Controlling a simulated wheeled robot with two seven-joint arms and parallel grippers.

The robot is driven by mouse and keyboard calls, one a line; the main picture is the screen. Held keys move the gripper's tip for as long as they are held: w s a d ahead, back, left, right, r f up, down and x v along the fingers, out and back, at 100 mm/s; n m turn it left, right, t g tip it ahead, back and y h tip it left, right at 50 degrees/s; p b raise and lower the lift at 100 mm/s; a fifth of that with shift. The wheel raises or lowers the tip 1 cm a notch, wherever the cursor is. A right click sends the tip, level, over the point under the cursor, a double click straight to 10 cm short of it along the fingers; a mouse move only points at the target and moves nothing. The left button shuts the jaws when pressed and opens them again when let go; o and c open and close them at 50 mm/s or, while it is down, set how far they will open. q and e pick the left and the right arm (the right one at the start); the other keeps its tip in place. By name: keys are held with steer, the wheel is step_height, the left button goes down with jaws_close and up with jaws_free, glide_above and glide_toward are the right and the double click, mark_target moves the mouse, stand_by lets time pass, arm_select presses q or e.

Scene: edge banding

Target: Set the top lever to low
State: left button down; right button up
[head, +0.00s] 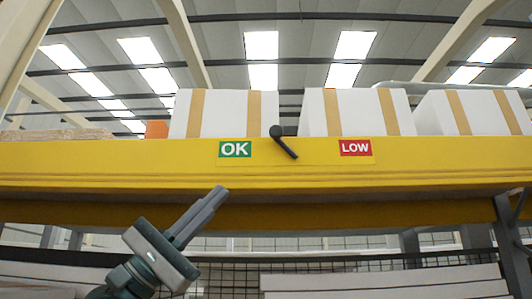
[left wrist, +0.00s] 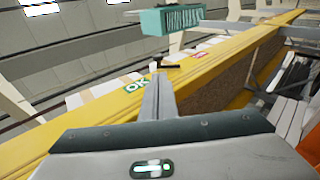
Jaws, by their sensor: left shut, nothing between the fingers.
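The top lever (head: 287,145) is a short black handle on the front of a yellow beam (head: 120,165). Its pivot is at the top, and the handle slants down to the right. A green OK label (head: 235,149) is to its left and a red LOW label (head: 355,148) to its right. My left gripper (head: 222,190) is shut and empty, below the beam's front face and down-left of the lever, apart from it. In the left wrist view, the lever (left wrist: 170,65) shows beyond the fingertips (left wrist: 158,82). My right gripper is not in view.
White boxes with tan tape (head: 350,112) stand on the shelf behind the beam. An orange box (head: 156,129) and flat boards (head: 55,135) sit at the left. A dark mesh (head: 240,275) and white panels (head: 385,282) are below the beam. Space in front of the lever looks clear.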

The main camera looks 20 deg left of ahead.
arm_select(q)
steer(key=shift+a+r, duration=0.1)
steer(key=shift+r, duration=0.3)
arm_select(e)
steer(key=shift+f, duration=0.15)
arm_select(q)
steer(key=p, duration=0.4)
glide_toward(273, 137)
steer(key=r, duration=0.1)
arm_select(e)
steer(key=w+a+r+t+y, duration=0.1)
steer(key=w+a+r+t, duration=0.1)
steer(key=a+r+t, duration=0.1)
arm_select(q)
steer(key=p+x, duration=0.2)
steer(key=x, duration=0.3)
steer(key=shift+f, duration=0.1)
steer(key=shift+w+d, duration=0.15)
steer(key=shift+d, duration=0.25)
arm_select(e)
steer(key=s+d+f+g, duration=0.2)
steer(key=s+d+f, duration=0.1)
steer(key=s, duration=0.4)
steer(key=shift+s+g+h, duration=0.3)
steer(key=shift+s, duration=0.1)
arm_select(q)
steer(key=shift+r+p, duration=0.25)
steer(key=shift+p, duration=0.1)
